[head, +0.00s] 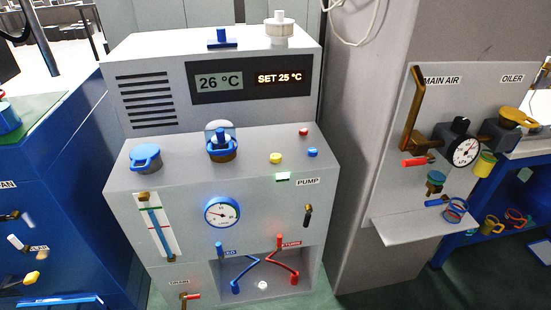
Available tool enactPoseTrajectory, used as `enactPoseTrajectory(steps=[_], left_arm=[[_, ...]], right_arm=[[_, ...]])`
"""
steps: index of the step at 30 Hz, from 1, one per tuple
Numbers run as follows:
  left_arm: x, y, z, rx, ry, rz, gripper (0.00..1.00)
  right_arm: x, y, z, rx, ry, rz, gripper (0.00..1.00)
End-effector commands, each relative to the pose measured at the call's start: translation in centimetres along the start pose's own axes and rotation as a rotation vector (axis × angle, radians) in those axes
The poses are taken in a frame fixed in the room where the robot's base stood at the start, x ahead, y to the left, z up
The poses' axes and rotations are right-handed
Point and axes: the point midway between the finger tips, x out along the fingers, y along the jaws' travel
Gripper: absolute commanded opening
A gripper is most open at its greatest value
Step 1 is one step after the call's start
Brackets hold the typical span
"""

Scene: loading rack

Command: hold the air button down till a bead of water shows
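A grey cooling unit (190,210) fills the middle of the head view. Its sloped top holds a yellow button (275,158), a red button (304,132) and a blue button (312,153). No label marks any of them as the air button, so I cannot tell which one it is. A small white round part (262,285) sits in the front recess between a blue pipe (243,273) and a red pipe (285,266). I see no bead of water, though such a detail is too small to judge. Neither gripper is in view.
A blue cap (145,157) and a blue-handled fitting (221,144) stand on the top. A round gauge (222,213) and sight tube (157,231) are on the front. Right, a MAIN AIR panel (400,190) has a brown lever (413,110) and shelf (425,225). A blue cabinet (50,200) stands left.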

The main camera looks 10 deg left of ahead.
Motion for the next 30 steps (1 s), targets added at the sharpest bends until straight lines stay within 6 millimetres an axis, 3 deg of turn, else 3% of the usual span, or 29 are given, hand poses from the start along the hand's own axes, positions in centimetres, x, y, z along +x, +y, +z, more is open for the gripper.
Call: enactPoseTrajectory(steps=[5, 11, 30], left_arm=[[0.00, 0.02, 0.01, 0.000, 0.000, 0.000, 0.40], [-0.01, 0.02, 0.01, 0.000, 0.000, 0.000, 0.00], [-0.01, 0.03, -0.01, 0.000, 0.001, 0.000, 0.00]], right_arm=[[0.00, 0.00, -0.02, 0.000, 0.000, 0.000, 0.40], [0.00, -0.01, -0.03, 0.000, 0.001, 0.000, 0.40], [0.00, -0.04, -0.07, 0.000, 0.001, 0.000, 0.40]])
